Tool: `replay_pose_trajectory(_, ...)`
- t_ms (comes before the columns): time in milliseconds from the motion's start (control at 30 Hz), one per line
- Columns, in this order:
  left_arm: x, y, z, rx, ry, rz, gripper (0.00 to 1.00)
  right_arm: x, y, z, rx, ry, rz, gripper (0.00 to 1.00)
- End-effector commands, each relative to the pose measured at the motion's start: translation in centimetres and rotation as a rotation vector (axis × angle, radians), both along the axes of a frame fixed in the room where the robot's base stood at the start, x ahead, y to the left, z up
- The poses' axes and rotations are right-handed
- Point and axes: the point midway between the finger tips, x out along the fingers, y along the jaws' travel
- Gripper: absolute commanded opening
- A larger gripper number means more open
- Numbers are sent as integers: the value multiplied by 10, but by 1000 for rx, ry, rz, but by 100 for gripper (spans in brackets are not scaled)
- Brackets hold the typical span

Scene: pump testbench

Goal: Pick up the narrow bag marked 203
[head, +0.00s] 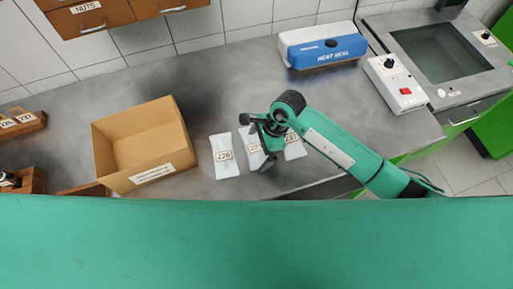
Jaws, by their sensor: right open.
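The narrow white bag whose label starts with 20 (254,160) lies on the grey bench, in the middle of a row of three bags. My right gripper (261,146) is over it and covers part of the bag and its label, so the last digit is hard to read. The right gripper is open. I cannot tell whether its fingers touch the bag. The bag marked 226 (224,156) lies to the left. The third bag (294,150) lies to the right, partly behind my right arm. My left gripper is not in view.
An open cardboard box (150,176) stands left of the bags. Wooden bins (22,124) are at the far left. The bench behind the bags is clear.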

Motion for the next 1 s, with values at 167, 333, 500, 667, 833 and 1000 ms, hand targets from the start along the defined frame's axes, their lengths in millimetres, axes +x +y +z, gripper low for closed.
replay_pose_trajectory(167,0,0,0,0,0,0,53,0,0,0,0,0,0,82)
replay_pose_trajectory(333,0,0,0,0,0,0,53,0,0,1,0,-1,0,55)
replay_pose_trajectory(500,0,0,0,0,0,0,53,0,0,1,0,-1,0,55)
replay_pose_trajectory(667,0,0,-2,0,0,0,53,1,0,6,1,-2,0,55)
replay_pose_trajectory(833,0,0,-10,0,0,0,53,2,-1,25,1,-6,2,55)
replay_pose_trajectory(1000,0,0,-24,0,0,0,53,2,0,70,3,-11,3,55)
